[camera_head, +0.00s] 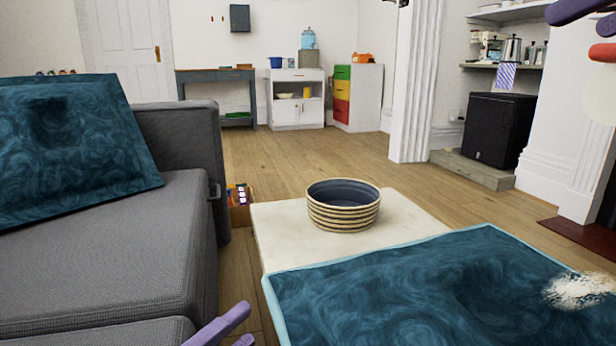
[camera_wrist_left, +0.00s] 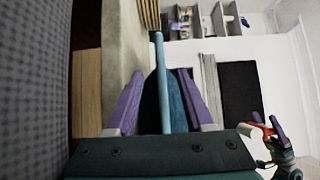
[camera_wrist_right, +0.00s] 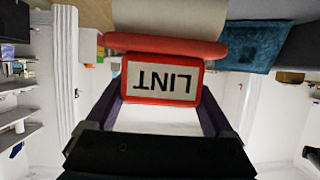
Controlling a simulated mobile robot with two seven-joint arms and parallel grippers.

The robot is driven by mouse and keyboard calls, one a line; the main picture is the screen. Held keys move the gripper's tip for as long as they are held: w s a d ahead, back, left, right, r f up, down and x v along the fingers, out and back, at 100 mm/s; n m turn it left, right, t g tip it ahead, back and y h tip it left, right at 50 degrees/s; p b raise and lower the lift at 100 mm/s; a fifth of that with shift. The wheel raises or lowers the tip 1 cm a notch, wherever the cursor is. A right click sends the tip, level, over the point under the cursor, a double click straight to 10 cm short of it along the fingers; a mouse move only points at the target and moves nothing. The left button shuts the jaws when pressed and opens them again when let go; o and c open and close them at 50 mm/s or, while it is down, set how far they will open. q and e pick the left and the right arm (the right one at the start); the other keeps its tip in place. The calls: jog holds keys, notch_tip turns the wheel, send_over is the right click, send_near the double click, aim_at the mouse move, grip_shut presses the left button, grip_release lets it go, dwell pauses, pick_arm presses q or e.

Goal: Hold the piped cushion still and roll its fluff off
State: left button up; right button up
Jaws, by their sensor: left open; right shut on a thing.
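The piped cushion (camera_head: 400,290) is dark teal with swirls and light blue piping, lying at the lower right of the head view. A patch of white fluff (camera_head: 580,291) sits on its right side. My left gripper (camera_head: 232,330) is open at the cushion's near left side. In the left wrist view the cushion's piped edge (camera_wrist_left: 160,85) shows between the open purple fingers. My right gripper (camera_head: 590,18) is raised above the cushion's right side, shut on the lint roller (camera_head: 603,53). Its red label panel (camera_wrist_right: 160,80) reads LINT, with a pale roller beyond it.
A pale low table (camera_head: 275,235) carries a striped round basket (camera_head: 343,205) behind the cushion. A grey sofa (camera_head: 120,250) with a plain-edged teal cushion (camera_head: 75,150) stands at the left. A dark hearth slab (camera_head: 580,233) is at the right.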

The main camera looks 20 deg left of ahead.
aim_at(307, 271)
pick_arm(q)
jog(key=x, duration=1)
jog(key=shift+w, duration=0.2)
jog(key=shift+c, duration=0.3)
grip_shut()
dwell(0.8)
